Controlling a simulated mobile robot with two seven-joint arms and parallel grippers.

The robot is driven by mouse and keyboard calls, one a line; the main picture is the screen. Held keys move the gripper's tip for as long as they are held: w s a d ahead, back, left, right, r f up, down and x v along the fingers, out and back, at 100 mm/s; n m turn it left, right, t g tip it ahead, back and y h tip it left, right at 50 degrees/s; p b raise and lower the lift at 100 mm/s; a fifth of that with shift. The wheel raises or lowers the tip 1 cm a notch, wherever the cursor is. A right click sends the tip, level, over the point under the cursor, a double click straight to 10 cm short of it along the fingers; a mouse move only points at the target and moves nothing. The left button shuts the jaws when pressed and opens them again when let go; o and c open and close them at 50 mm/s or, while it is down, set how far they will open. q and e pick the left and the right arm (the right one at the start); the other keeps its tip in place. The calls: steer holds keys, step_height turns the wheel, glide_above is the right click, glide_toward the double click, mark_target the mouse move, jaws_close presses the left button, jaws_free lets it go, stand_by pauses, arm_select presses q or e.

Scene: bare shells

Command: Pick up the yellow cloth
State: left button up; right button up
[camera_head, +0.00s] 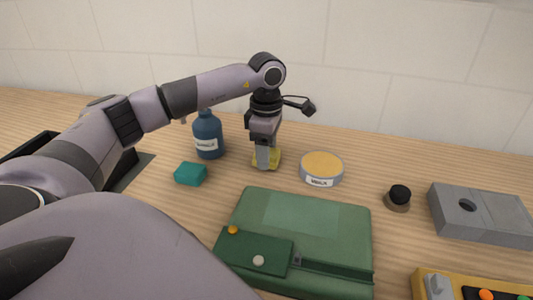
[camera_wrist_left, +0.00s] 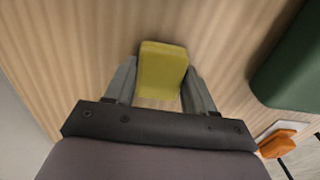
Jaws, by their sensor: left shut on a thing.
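The yellow cloth (camera_wrist_left: 162,70) is a small folded yellow block between the two grey fingers of my left gripper (camera_wrist_left: 160,85) in the left wrist view. In the head view my left gripper (camera_head: 265,160) points straight down, with the yellow cloth (camera_head: 275,158) showing partly behind its fingers. The gripper is shut on the cloth, low at the wooden table. I cannot tell whether the cloth touches the table. My right gripper is not in view.
A blue bottle (camera_head: 207,135) and a teal block (camera_head: 190,174) stand left of the gripper. A round tin (camera_head: 321,168) stands close on its right. A green folder-like case (camera_head: 305,225) lies in front. A black knob (camera_head: 399,196) and grey block (camera_head: 480,213) are farther right.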

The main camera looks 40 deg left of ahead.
arm_select(q)
step_height(320, 180, up, 20)
steer(key=p, duration=0.4)
steer(key=shift+f, duration=0.15)
steer(key=o, duration=0.3)
steer(key=shift+c, duration=1.1)
